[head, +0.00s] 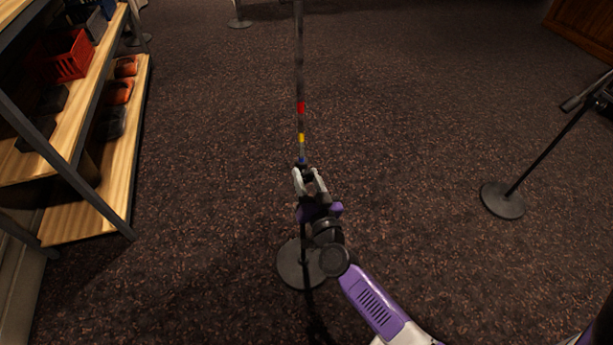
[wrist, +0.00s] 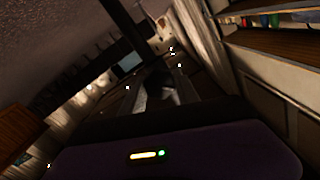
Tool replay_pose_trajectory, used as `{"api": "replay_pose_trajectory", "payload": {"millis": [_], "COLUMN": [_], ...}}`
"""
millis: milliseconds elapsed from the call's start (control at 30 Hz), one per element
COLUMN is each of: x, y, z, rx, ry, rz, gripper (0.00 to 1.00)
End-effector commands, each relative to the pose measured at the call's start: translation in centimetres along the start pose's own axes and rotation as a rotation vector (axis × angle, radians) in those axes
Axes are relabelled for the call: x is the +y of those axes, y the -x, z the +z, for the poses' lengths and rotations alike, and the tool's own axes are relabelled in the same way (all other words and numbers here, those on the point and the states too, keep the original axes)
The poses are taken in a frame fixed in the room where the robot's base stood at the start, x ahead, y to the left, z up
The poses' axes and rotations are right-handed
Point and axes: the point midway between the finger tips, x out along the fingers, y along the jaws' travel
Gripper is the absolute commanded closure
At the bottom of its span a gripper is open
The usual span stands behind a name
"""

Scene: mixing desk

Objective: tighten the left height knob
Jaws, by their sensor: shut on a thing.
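The left microphone stand has a thin upright pole (head: 299,70) with red and yellow bands and a round grey base (head: 291,270). Its height knob (head: 301,162) is a small dark collar just below the yellow band. My gripper (head: 304,173) is at this collar, with its pale fingers on both sides, and is shut on it. The fingers and wrist hide much of the knob and the lower pole. In the wrist view the fingertips (wrist: 165,88) close around a dark shape, too dim to make out in detail.
A second stand (head: 503,200) with a slanted pole is on the right. A wooden shelf unit (head: 85,185) with a red crate (head: 68,56) and shoes is on the left. Another round base (head: 239,23) is at the back. The carpet between them is clear.

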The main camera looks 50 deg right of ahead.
Motion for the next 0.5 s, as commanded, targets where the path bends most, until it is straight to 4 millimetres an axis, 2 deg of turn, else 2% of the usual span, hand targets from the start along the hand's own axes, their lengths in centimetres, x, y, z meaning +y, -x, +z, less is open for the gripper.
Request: {"api": "replay_pose_trajectory", "payload": {"millis": [133, 167, 267, 500], "x": [0.01, 0.01, 0.01, 0.00], "y": [0.03, 0.03, 0.03, 0.02], "z": [0.02, 0.02, 0.02, 0.01], "rx": [0.000, 0.000, 0.000, 0.000], "ry": [0.001, 0.001, 0.002, 0.002], "rz": [0.000, 0.000, 0.000, 0.000], "gripper": [1.00, 0.61, 0.41, 0.41]}}
